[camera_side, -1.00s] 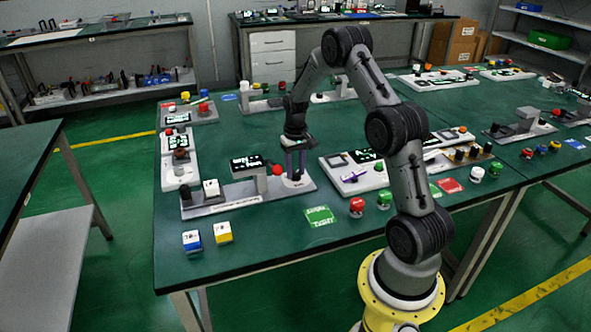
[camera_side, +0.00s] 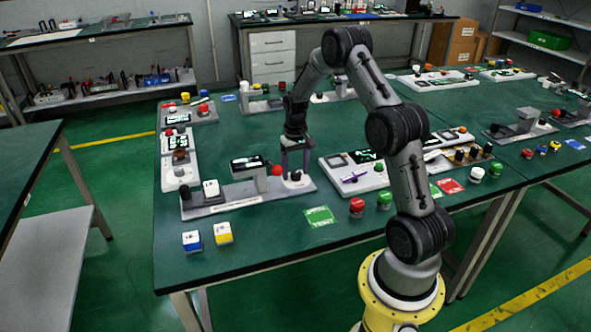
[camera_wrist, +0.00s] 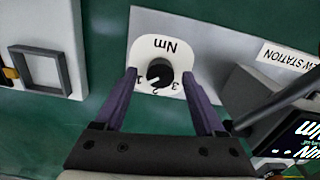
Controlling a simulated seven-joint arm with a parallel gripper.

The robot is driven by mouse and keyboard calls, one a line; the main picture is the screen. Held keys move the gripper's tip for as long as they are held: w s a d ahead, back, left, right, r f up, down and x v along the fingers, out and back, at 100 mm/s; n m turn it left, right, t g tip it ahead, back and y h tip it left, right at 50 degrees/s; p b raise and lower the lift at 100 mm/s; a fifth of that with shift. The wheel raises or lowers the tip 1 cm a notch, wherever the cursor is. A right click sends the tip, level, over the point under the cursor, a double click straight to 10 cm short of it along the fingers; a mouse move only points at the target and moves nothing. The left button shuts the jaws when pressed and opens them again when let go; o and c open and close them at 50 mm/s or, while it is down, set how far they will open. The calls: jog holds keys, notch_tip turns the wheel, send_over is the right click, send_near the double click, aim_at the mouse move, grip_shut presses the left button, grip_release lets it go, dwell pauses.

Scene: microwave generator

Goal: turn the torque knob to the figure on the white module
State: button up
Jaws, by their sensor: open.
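The torque knob (camera_wrist: 160,72) is small, round and black with a white pointer mark. It sits on a white dial plate (camera_wrist: 163,53) marked "Nm", with 1, 2 and 3 upside down in the wrist view. The mark points down-left, seemingly between 1 and 2. My gripper (camera_wrist: 159,74) is open, one purple finger on each side of the knob, apart from it. In the side view my gripper (camera_side: 295,165) is just above the dial. A white block (camera_side: 211,188) stands on the grey station base (camera_side: 240,195); its figure is unreadable.
A black display (camera_wrist: 295,140) stands right of the dial in the wrist view, its text cut off. A red ball (camera_side: 276,171) is close left of my gripper. A white panel (camera_side: 345,185) lies to the right. Blue (camera_side: 192,241) and yellow (camera_side: 223,233) blocks lie in front.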

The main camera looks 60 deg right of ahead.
aim_at(295, 173)
notch_tip(295, 173, up, 14)
dwell(0.6)
jog(key=shift+f, duration=0.1)
